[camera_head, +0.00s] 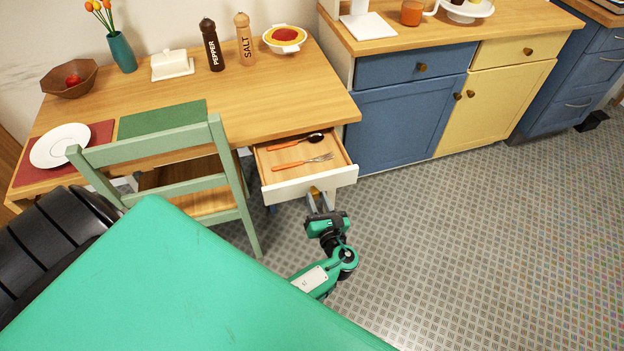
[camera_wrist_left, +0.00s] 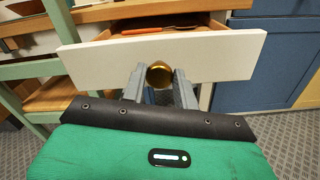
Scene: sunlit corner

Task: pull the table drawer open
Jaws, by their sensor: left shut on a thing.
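The table drawer (camera_head: 308,183) stands pulled out from under the right end of the wooden table (camera_head: 285,98). Its white front also shows across the left wrist view (camera_wrist_left: 215,55). A spoon and a fork with orange handles lie inside. My left gripper (camera_head: 316,196) is at the drawer front, shut on the round brass knob (camera_wrist_left: 159,74). In the left wrist view its two grey fingers (camera_wrist_left: 160,82) stand on either side of the knob. My right gripper does not show in either view.
A green chair (camera_head: 226,172) stands just left of the drawer. Blue and yellow cabinets (camera_head: 405,125) stand to the right. The tabletop holds a plate, butter dish, salt and pepper mills and a bowl. The patterned floor (camera_head: 450,240) at right is clear.

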